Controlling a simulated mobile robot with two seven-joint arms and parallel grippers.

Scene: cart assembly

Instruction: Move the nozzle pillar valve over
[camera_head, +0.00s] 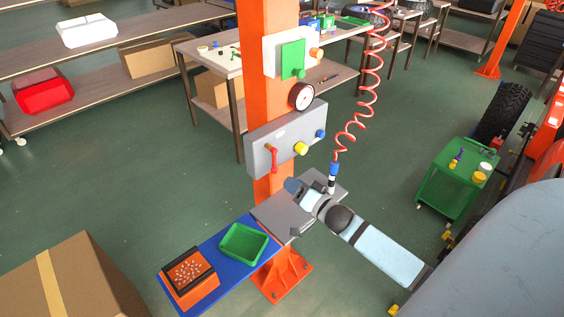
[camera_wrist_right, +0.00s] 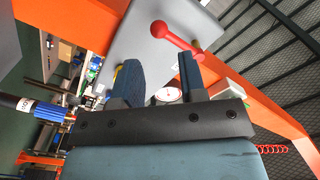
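The red valve lever (camera_head: 273,159) is on the left part of the grey panel (camera_head: 258,160) on the orange pillar. It hangs roughly downward in the head view. In the right wrist view the red lever (camera_wrist_right: 178,39), with a ball at its end, is beyond the fingertips. My right gripper (camera_head: 294,187) is below and to the right of the lever. In the right wrist view my right gripper (camera_wrist_right: 160,72) has its fingers apart with nothing between them. My left gripper is not in view.
The panel also has a yellow knob (camera_head: 300,148) and a blue knob (camera_head: 320,134). A round gauge (camera_head: 302,96) is above it. A grey shelf (camera_head: 275,214) lies below, near my right arm. A green bin (camera_head: 243,243) and an orange box (camera_head: 189,278) stand on a blue surface.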

